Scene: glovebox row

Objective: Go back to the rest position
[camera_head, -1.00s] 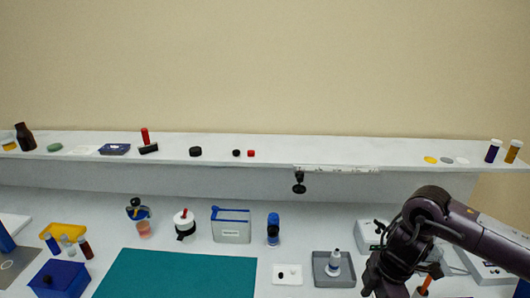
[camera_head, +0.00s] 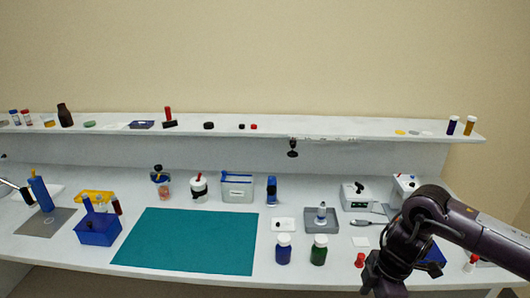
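My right arm comes in from the right edge, bent at a dark elbow, and points down in front of the bench. My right gripper (camera_head: 378,285) is at the bottom edge of the picture. Its fingertips are cut off or too dark to make out, so I cannot tell if it is open or holds anything. My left gripper is not in view.
A white bench carries a teal mat (camera_head: 190,240), a blue bin (camera_head: 98,231), a grey tray (camera_head: 322,226), a blue jar (camera_head: 283,250) and a green jar (camera_head: 319,251). A small red-topped item (camera_head: 360,260) is close to my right arm. A shelf (camera_head: 350,138) runs behind.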

